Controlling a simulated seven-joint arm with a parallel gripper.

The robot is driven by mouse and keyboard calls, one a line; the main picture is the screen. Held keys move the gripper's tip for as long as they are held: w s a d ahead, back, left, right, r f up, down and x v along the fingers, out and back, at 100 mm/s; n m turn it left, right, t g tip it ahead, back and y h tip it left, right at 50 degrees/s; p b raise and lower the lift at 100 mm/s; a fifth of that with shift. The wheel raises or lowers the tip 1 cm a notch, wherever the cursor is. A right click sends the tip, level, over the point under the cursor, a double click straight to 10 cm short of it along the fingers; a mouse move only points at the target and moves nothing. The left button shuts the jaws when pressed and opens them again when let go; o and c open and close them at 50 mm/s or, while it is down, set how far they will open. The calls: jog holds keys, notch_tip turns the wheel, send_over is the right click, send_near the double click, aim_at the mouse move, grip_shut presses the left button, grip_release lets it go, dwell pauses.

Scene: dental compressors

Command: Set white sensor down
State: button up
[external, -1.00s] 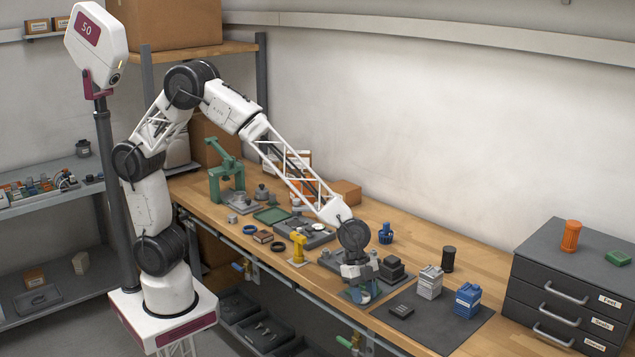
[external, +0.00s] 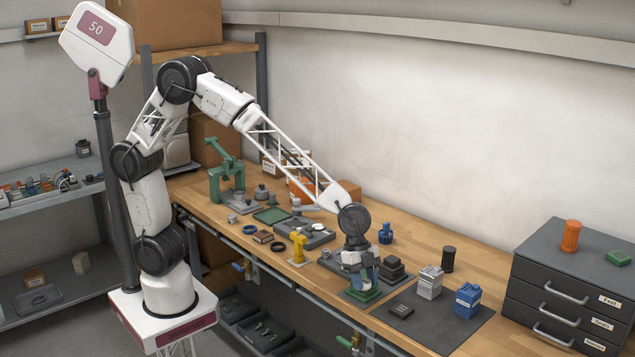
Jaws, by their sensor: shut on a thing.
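My gripper (external: 362,283) is above a small green fixture (external: 361,296) on a dark mat, near the front edge of the workbench.
Dark stacked blocks (external: 393,270) stand close to the right of my gripper. A yellow tool (external: 298,247) stands to the left. The right part of the mat is clear.

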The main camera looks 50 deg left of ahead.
aim_at(365, 282)
notch_tip(365, 282, up, 6)
jog(key=w+a+n+t, duration=0.1)
jog(key=w+a+n, duration=0.2)
jog(key=w+a, duration=1.1)
jog(key=w+a+n+t, duration=0.2)
jog(key=w+a+n, duration=0.2)
jog(key=w+a, duration=1)
jog(key=w+a+n, duration=0.2)
jog(key=w+a, duration=0.5)
jog(key=w, duration=0.4)
jog(key=shift+t, duration=0.3)
jog(key=f, duration=0.5)
jog(key=shift+w+a+f, duration=0.1)
jog(key=shift+w+f, duration=0.15)
jog(key=shift+f, duration=0.05)
jog(key=shift+f, duration=3.1)
jog(key=shift+f, duration=0.1)
